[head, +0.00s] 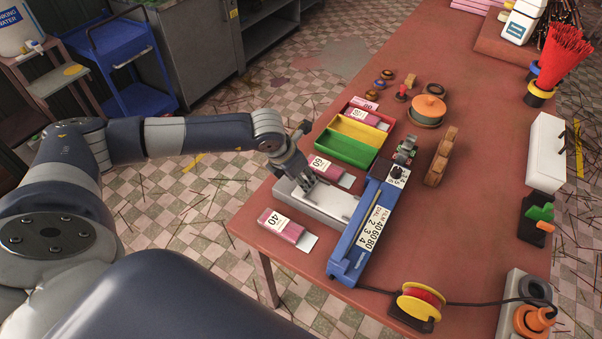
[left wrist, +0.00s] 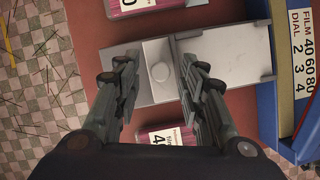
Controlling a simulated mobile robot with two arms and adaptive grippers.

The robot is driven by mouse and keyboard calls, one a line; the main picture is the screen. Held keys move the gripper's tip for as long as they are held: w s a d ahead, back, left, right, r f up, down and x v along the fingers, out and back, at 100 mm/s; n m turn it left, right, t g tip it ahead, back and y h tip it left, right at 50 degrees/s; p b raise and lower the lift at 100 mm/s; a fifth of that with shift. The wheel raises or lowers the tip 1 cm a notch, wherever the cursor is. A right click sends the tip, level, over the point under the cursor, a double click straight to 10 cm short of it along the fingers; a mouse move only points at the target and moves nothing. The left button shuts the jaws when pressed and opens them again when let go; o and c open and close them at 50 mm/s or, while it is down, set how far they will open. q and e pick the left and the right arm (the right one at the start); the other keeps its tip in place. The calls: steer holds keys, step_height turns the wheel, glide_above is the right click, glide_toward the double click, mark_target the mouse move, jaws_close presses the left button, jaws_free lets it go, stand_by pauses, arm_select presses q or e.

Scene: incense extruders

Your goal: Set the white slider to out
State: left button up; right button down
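The white slider assembly (head: 337,206) lies on the red table against the left side of a blue film sealer (head: 363,232). My left gripper (head: 309,184) is above the slider's left part in the head view. In the left wrist view its fingers (left wrist: 157,72) are open, one on each side of the raised block. Whether they touch it I cannot tell. My right gripper is in neither view.
A pink box marked 60 (head: 324,167) and one marked 40 (head: 284,223) lie close on either side of the slider. A green and yellow tray (head: 350,150) stands behind. The table's middle right is clear.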

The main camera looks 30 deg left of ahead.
arm_select(q)
steer(key=shift+f, duration=0.1)
jaws_close()
steer(key=a+b, duration=0.3)
steer(key=a, duration=0.1)
steer(key=shift+w+a+f+b, duration=0.1)
steer(key=shift+a+f+b, duration=0.1)
steer(key=shift+a+b, duration=0.2)
steer(key=shift+a+r, duration=0.2)
steer(key=shift+a, duration=0.15)
steer(key=shift+r, duration=0.1)
steer(key=shift+w, duration=0.1)
steer(key=shift+c, duration=1)
jaws_free()
steer(key=shift+o, duration=1)
steer(key=shift+a, duration=0.1)
